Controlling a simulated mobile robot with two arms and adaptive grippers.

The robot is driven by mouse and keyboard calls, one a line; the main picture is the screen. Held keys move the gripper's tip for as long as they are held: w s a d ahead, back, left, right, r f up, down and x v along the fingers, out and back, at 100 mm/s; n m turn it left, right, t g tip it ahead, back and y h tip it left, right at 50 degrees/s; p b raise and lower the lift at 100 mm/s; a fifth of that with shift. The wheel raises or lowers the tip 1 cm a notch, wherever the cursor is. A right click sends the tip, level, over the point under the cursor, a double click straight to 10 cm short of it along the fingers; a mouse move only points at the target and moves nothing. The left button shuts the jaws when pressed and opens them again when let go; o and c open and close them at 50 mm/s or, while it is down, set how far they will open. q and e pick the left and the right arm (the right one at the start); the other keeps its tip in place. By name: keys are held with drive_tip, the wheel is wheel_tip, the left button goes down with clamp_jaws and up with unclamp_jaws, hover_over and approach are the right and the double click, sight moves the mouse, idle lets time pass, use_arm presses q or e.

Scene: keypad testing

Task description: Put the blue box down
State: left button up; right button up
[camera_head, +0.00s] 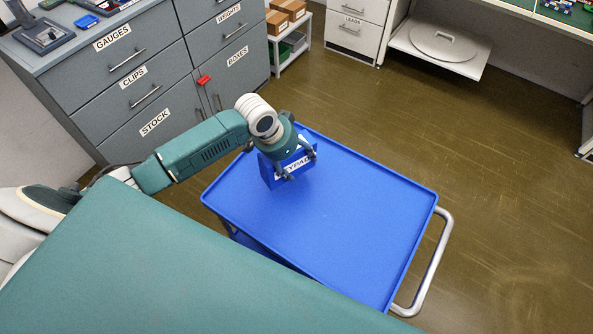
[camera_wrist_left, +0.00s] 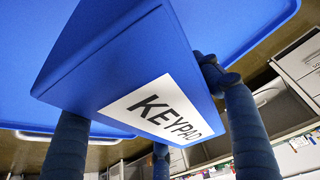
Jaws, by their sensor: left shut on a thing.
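The blue box (camera_head: 271,172) carries a white label, partly covered in the head view, that reads KEYPAD in the left wrist view (camera_wrist_left: 105,58). My left gripper (camera_head: 297,167) is shut on the box, with fingers on both sides of it. The box is over the back left part of the blue cart tray (camera_head: 330,215). I cannot tell whether its underside touches the tray. My right gripper is not in view.
The tray is otherwise bare, with a raised rim and a silver handle (camera_head: 432,265) at its right. Grey drawers and cupboards (camera_head: 150,85) stand behind on the left. A low shelf with brown boxes (camera_head: 284,18) stands at the back. Open floor lies to the right.

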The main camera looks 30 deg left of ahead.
sight(296, 170)
use_arm(q)
drive_tip(key=shift+f, duration=0.75)
wheel_tip(296, 170, down, 4)
drive_tip(key=shift+r, duration=0.2)
drive_tip(key=shift+f, duration=0.25)
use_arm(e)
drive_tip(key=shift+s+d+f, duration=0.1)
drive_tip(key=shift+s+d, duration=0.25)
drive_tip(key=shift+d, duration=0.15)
use_arm(q)
drive_tip(key=shift+f, duration=0.1)
drive_tip(key=o, duration=1.4)
drive_tip(key=shift+c, duration=0.2)
drive_tip(key=v, duration=1.2)
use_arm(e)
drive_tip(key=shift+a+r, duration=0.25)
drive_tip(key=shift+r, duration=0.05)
